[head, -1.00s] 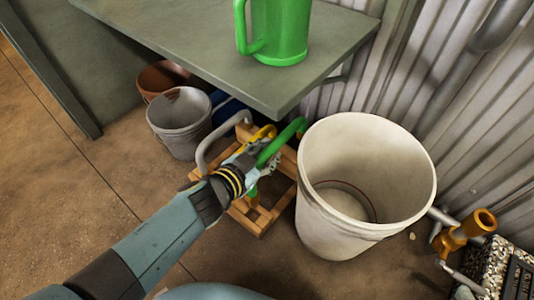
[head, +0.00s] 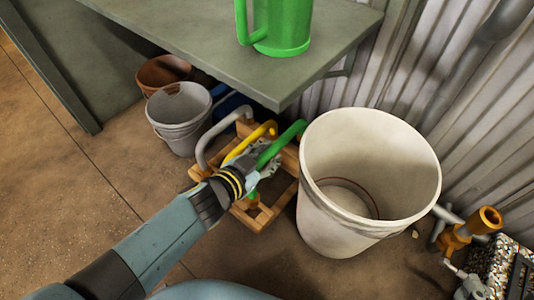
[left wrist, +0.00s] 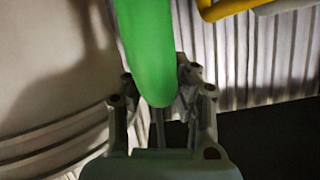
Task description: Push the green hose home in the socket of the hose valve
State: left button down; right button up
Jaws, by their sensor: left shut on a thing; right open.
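The green hose (head: 286,138) arches over a wooden rack (head: 246,218). My left gripper (head: 266,163) is shut on the hose; in the left wrist view the hose (left wrist: 150,45) runs up from between the fingers (left wrist: 163,100). The gripper hides part of the hose, and its lower end shows green inside the rack. The hose valve (head: 455,240), brass-orange with a round open mouth (head: 487,218), is at the far right by the wall, well apart from the hose.
A large white bucket (head: 325,215) stands between rack and valve. Grey (head: 218,140) and yellow (head: 250,140) hoses arch beside the green one. A table (head: 215,45) bearing a green jug (head: 285,25) overhangs behind. Grey (head: 180,118) and brown (head: 160,73) pots stand left. A speckled block (head: 490,265) lies by the valve.

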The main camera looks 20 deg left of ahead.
pick_arm(q)
jog(key=shift+f+b, duration=1.05)
jog(key=shift+f, duration=0.25)
pick_arm(e)
jog(key=w+a+r+n+t+y, duration=0.1)
jog(key=w+r+t, duration=0.5)
jog(key=r, duration=0.6)
jog(key=shift+w+a, duration=0.2)
jog(key=shift+w, duration=0.35)
pick_arm(q)
jog(key=shift+f+b, duration=1.15)
jog(key=shift+f, duration=0.15)
pick_arm(e)
jog(key=shift+s+f, duration=0.2)
jog(key=shift+f, duration=1.5)
pick_arm(q)
jog(key=shift+f+b, duration=0.6)
jog(key=shift+f, duration=0.35)
pick_arm(e)
jog(key=shift+s+f+g, duration=0.1)
jog(key=shift+f+g, duration=0.2)
jog(key=shift+f, duration=0.55)
pick_arm(q)
jog(key=c, duration=1)
grip_release()
jog(key=v, duration=1.2)
